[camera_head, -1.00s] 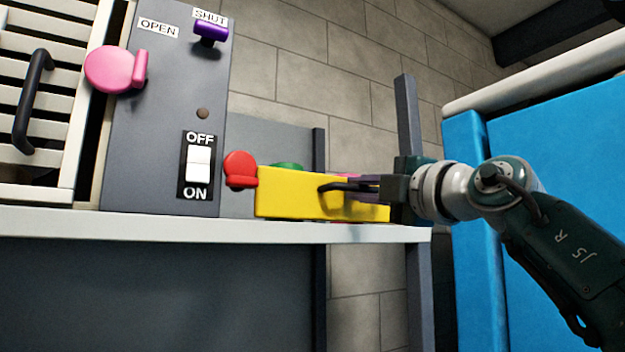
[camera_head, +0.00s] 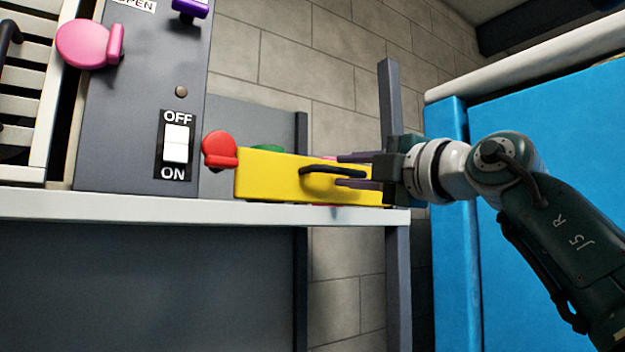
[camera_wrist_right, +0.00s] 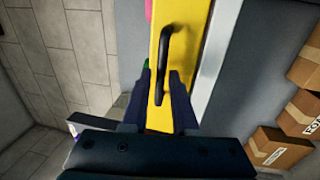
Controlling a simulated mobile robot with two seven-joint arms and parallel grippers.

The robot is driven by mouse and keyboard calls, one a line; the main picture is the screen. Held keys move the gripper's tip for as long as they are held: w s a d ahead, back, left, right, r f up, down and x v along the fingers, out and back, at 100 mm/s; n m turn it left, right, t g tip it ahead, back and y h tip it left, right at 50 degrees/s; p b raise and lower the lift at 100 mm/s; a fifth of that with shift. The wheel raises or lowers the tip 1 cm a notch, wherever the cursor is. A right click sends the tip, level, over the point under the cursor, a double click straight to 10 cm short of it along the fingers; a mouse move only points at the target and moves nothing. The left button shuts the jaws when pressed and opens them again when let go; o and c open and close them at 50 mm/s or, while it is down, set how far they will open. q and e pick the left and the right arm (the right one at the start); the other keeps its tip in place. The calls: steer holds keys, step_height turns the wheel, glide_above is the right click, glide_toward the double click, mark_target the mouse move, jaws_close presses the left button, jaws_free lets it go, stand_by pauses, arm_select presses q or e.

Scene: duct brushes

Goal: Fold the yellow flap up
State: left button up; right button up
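In the right wrist view the flap (camera_wrist_right: 161,14) runs upward, with the handle (camera_wrist_right: 164,45) ahead of the fingers. My right gripper (camera_head: 338,170) is open at the handle's right end, one finger above and one below it. The fingers also show apart in the wrist view (camera_wrist_right: 165,75). Contact with the handle is unclear. My left gripper is out of view.
A red knob (camera_head: 219,150) sits at the flap's left end. A green part (camera_head: 267,148) shows behind it. The ledge (camera_head: 150,208) runs below, and a grey post (camera_head: 390,95) stands at right. A blue panel (camera_head: 550,130) is behind my arm. Cardboard boxes (camera_wrist_right: 278,148) show at wrist-view right.

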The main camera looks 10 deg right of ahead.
steer(key=b+v, duration=0.4)
steer(key=v, duration=0.3)
steer(key=shift+s, duration=0.35)
steer(key=shift+d, duration=0.15)
